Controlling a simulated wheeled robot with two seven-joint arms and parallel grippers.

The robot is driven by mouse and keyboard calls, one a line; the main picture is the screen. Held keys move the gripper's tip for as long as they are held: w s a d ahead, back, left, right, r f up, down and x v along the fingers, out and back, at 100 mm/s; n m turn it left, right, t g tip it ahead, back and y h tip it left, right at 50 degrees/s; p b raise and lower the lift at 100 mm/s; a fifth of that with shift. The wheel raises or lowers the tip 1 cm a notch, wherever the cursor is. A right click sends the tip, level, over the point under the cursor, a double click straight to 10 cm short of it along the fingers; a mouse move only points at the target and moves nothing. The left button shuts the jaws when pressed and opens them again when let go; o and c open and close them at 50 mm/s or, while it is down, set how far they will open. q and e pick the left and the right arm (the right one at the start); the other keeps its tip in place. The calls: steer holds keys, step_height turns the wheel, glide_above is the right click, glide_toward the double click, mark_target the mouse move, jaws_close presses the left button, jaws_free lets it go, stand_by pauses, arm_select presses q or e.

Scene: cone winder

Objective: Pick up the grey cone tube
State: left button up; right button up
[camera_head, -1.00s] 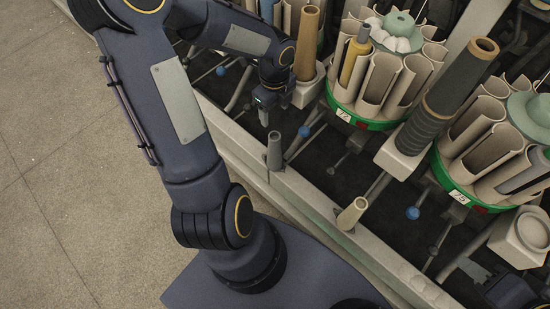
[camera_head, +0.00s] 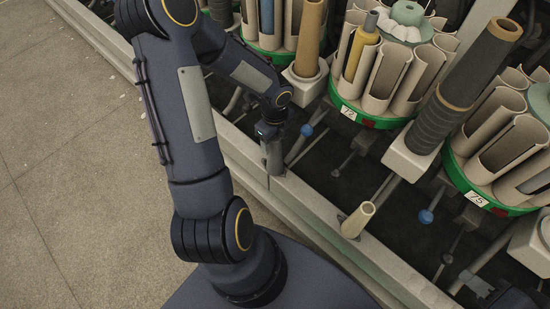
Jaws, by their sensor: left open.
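The grey cone tube (camera_head: 275,160) stands upright on the pale front rail of the machine, near the middle of the camera_head view. My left gripper (camera_head: 271,138) points down right at the top of this tube. Its jaws are open, and the fingers overlap the tube's upper part in the picture. I cannot tell whether they touch it. My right gripper (camera_head: 483,287) shows only in part at the bottom right corner, away from the tube, and its jaws cannot be made out.
Behind are round green-based magazines 72 (camera_head: 378,119) and 75 (camera_head: 487,205) with cream pockets, a dark wound bobbin (camera_head: 463,88) and a brown tube (camera_head: 309,40). Blue-knobbed levers (camera_head: 307,130) lie between.

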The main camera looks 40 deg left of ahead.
arm_select(q)
steer(key=shift+f, duration=0.8)
steer(key=shift+c, duration=0.3)
steer(key=c, duration=1.1)
steer(key=shift+r, duration=0.15)
